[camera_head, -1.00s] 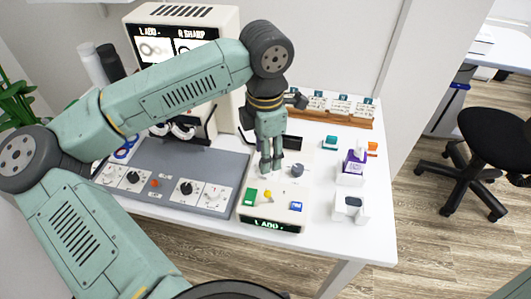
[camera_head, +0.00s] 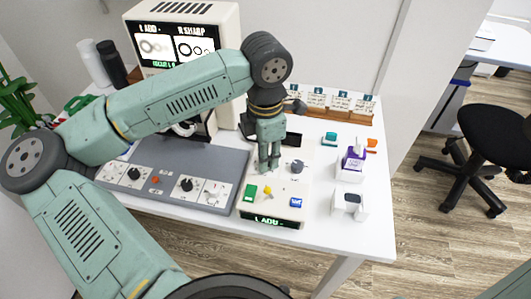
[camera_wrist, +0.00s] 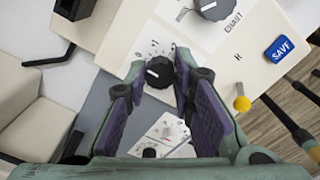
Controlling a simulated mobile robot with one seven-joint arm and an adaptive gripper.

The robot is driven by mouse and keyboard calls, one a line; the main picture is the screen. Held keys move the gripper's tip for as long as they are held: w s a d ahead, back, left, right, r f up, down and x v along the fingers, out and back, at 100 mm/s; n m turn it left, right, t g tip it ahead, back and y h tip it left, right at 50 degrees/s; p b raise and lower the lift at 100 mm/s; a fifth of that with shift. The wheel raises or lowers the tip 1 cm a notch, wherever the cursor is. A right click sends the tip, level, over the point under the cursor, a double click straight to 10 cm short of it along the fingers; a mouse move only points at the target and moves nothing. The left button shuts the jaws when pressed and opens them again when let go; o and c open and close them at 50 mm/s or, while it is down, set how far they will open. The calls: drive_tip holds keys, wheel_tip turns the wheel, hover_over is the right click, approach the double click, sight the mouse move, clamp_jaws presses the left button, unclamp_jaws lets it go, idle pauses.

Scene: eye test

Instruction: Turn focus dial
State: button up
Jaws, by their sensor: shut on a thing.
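My gripper (camera_head: 269,166) reaches down onto the cream control box (camera_head: 280,213) in the head view. In the wrist view, my gripper (camera_wrist: 159,70) is shut on a black dial (camera_wrist: 159,73) with a white pointer line, one finger on each side. Small marks are printed around this dial; its name is not readable. In the head view the fingers hide it. A second dark dial (camera_wrist: 212,7), with a label that looks like CHART, sits beside it; it is also in the head view (camera_head: 297,167).
The box also bears a green button (camera_head: 249,193), a yellow-tipped lever (camera_head: 267,190) and a blue SAVE button (camera_head: 296,202). A grey panel (camera_head: 160,160) with several knobs lies left.

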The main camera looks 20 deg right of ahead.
clamp_jaws()
drive_tip(key=shift+f+b, duration=0.1)
drive_tip(key=shift+b, duration=0.3)
drive_tip(key=n+b, duration=0.1)
drive_tip(key=b, duration=0.1)
drive_tip(key=n+b, duration=0.1)
drive_tip(key=b, duration=0.1)
drive_tip(key=shift+f+n, duration=0.25)
drive_tip(key=shift+n, duration=0.05)
drive_tip(key=n+b, duration=0.3)
drive_tip(key=shift+r+b, duration=0.1)
drive_tip(key=shift+b, duration=0.3)
drive_tip(key=shift+r+n+b, duration=0.2)
drive_tip(key=shift+n+b, duration=1)
drive_tip(key=shift+n, duration=0.2)
drive_tip(key=o, duration=0.8)
unclamp_jaws()
